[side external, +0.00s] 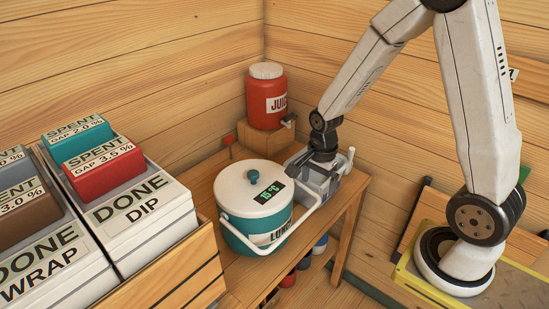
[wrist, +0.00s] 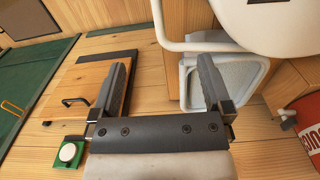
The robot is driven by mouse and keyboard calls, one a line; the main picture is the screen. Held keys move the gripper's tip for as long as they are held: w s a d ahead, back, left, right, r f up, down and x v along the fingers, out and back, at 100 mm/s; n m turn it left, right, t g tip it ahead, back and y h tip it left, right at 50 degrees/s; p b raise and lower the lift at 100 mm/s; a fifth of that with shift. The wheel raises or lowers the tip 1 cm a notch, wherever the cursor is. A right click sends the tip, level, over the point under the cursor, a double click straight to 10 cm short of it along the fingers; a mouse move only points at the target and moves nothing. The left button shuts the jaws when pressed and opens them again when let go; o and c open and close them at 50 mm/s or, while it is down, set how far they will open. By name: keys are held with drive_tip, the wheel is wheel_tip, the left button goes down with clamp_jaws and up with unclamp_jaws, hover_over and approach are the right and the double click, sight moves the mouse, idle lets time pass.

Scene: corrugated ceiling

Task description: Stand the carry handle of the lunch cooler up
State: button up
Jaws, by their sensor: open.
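The lunch cooler (side external: 255,225) is a round teal tub with a white lid (side external: 240,190), a teal knob and a small display reading 15 °C. Its white carry handle (side external: 296,226) is folded down, slanting out past the front right of the tub. In the wrist view, the handle (wrist: 200,46) is a white bar at top centre, beside the cooler's white lid (wrist: 275,25). My gripper (side external: 310,163) is to the right of the cooler, above a pale bin. In the wrist view my gripper (wrist: 163,78) has its fingers wide apart with nothing held between them.
The pale bin (wrist: 215,85) lies below my right finger in the wrist view. A red juice dispenser (side external: 267,100) stands on a wooden block behind the cooler. Labelled boxes (side external: 130,215) sit in a wooden crate at left. Wooden walls close the corner behind.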

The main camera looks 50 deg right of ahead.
sight(316, 204)
drive_tip(key=shift+f, duration=4.55)
clamp_jaws()
drive_tip(key=shift+r, duration=1.5)
drive_tip(key=shift+r, duration=0.15)
